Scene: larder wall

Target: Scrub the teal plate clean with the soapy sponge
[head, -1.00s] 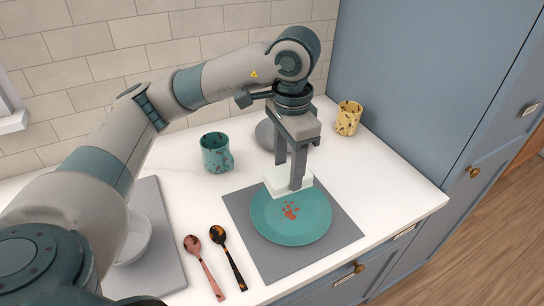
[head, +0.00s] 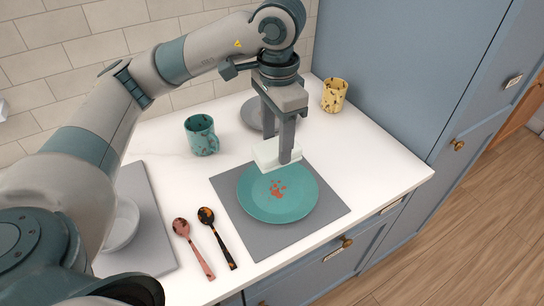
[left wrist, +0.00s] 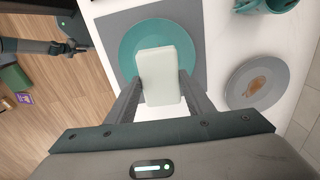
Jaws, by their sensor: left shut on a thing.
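The teal plate (head: 258,205) lies on a grey mat, with orange-red smears (head: 277,188) near its middle. My left gripper (head: 277,145) points down and is shut on a pale, whitish sponge (head: 268,158). The sponge is over the plate's far edge, behind the smears; I cannot tell whether it touches the plate. In the left wrist view the sponge (left wrist: 160,75) sits between the fingers and covers the middle of the teal plate (left wrist: 135,45), hiding the smears. A dark gripper, seemingly my right one (left wrist: 75,47), shows at upper left; its jaws are unclear.
The grey mat (head: 325,212) lies near the counter's front edge. A teal mug (head: 200,136), a grey plate (head: 250,113) with a brown stain and a yellow mug (head: 335,95) stand behind. Two spoons (head: 193,250) (head: 217,240) and a white bowl (head: 124,225) are left. A blue cabinet (head: 420,70) bounds the right.

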